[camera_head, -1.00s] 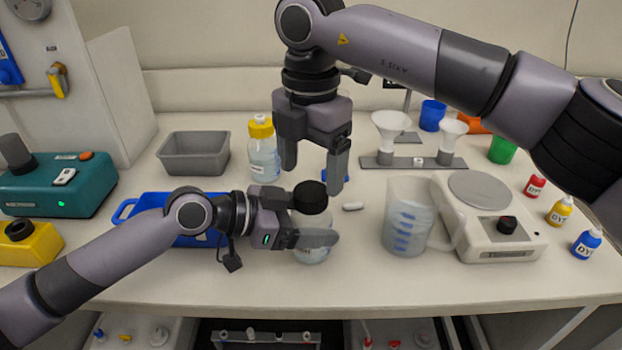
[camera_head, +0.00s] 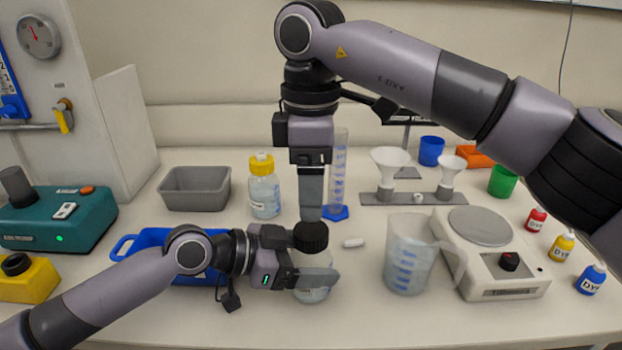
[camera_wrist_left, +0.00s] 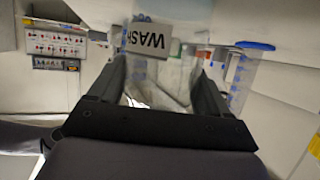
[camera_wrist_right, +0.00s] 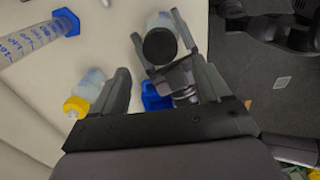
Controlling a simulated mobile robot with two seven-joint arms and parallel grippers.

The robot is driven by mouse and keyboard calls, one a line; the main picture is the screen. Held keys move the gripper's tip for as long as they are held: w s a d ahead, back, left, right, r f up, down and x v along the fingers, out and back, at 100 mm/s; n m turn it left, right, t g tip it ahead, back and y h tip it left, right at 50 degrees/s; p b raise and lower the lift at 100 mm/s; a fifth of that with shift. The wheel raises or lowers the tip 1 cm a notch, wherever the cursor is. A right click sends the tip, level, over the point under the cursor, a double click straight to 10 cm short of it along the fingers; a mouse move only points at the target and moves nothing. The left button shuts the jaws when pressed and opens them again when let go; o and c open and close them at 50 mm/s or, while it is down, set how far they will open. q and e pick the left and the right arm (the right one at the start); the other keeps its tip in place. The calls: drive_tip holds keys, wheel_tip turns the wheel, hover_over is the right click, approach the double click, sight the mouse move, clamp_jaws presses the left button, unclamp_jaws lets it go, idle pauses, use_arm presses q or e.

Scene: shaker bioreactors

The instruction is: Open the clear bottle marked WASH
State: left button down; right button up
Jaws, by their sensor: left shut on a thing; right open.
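The clear WASH bottle (camera_head: 313,294) stands upright on the bench with its black ribbed cap (camera_head: 311,237) on. Its WASH label (camera_wrist_left: 149,40) shows in the left wrist view. My left gripper (camera_head: 312,272) is shut around the bottle's body, below the cap. My right gripper (camera_head: 311,217) points down just above the cap. It is open and empty, seen edge-on with one finger hiding the other.
A yellow-capped bottle (camera_head: 264,196) and a measuring cylinder (camera_head: 338,180) stand behind. A blue tray (camera_head: 150,238) lies behind my left arm. A clear jug (camera_head: 408,262) and a scale (camera_head: 502,272) stand right. A small white bar (camera_head: 354,242) lies beside the bottle.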

sight(311, 229)
wheel_tip(311, 229, down, 8)
drive_tip(key=shift+r, duration=0.15)
idle(0.3)
drive_tip(key=c, duration=1.1)
drive_tip(key=n, duration=0.4)
drive_tip(key=shift+r, duration=0.1)
drive_tip(key=n, duration=0.6)
drive_tip(key=o, duration=1.2)
